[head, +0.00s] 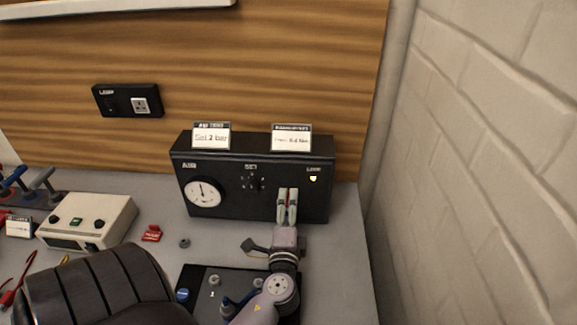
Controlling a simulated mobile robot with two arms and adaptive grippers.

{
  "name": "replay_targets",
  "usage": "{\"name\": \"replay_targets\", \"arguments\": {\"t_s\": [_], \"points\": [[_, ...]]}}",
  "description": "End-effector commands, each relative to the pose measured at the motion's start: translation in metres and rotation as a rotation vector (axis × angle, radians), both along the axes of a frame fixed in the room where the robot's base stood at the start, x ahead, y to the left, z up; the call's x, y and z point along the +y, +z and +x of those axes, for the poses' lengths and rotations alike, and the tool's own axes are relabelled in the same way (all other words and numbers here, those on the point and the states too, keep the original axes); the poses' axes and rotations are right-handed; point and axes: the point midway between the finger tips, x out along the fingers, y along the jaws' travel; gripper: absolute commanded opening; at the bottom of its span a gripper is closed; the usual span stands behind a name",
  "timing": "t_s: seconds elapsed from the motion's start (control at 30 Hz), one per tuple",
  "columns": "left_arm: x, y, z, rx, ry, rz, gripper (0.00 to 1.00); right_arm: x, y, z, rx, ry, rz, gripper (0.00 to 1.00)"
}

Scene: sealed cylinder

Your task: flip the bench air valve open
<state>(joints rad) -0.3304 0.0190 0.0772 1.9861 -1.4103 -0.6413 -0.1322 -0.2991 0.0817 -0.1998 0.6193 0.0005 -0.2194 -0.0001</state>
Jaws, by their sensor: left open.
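A black bench box (250,158) stands against the wooden back panel.
Two cards (211,136) stand on the box. A cream instrument (88,220), a red tag (152,233) and a small grey ring (184,243) lie to the left. A black plate (196,275) with knobs lies in front. A brick wall (490,170) bounds the right.

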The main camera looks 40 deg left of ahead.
Motion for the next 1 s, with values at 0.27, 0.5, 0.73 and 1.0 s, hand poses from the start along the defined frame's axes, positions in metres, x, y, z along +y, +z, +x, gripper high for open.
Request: {"name": "replay_targets", "arguments": {"t_s": [0.27, 0.5, 0.73, 1.0], "points": [[-0.036, -0.001, -0.044, 0.004, 0.0, -0.005, 0.78, 0.001, 0.0, 0.0, 0.0, 0.0, 0.001, 0.46], [-0.063, -0.001, -0.076, 0.002, 0.001, -0.003, 0.78, 0.002, 0.0, -0.001, 0.0, 0.0, 0.002, 0.46], [-0.072, 0.0, -0.086, -0.001, 0.001, -0.002, 0.78, 0.002, 0.0, -0.001, 0.0, 0.0, 0.002, 0.46], [-0.072, 0.0, -0.085, -0.001, 0.001, -0.002, 0.78, 0.002, 0.0, -0.001, 0.001, 0.0, 0.002, 0.46]]}}
